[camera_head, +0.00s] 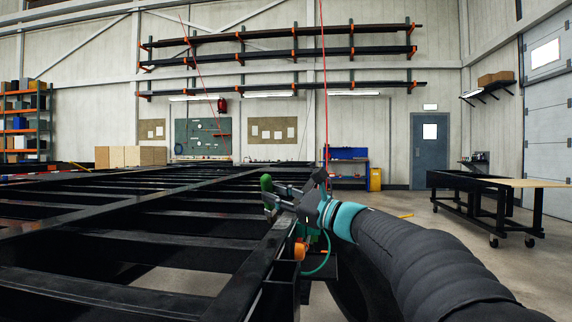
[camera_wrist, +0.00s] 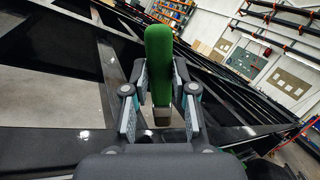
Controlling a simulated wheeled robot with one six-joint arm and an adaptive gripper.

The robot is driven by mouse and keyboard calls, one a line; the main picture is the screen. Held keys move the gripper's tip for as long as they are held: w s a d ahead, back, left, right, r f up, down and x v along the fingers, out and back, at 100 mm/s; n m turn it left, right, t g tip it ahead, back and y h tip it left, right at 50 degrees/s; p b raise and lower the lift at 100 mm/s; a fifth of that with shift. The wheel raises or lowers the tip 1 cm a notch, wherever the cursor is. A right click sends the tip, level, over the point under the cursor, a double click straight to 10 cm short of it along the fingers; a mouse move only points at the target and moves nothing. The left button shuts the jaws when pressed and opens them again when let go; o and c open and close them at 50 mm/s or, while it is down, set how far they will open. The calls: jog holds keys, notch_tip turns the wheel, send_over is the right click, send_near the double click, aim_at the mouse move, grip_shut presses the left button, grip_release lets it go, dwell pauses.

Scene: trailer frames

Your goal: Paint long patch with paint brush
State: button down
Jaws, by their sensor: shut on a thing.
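My gripper (camera_head: 276,195) is at the end of my arm, above the near right side of the black trailer frame (camera_head: 150,240). It is shut on a paint brush with a green part (camera_head: 266,183). In the wrist view the green brush (camera_wrist: 158,70) stands between the two fingers (camera_wrist: 158,105), its green part pointing away from my wrist. A grey-brown lower part shows between the fingertips. Black frame beams (camera_wrist: 60,145) lie below and around the gripper. The long patch cannot be told apart from the dark beams.
A wheeled black cart (camera_head: 470,205) with a wooden top stands at the right. A blue workbench (camera_head: 348,165) and yellow cabinet (camera_head: 375,179) stand at the back wall. Cardboard boxes (camera_head: 130,156) are at the far left. The floor between frame and cart is largely clear.

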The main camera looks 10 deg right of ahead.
notch_tip(320, 180, up, 7)
jog(key=d+p, duration=0.1)
jog(key=p, duration=0.3)
jog(key=shift+d+t, duration=0.25)
jog(key=shift+t, duration=0.05)
jog(key=shift+f, duration=0.15)
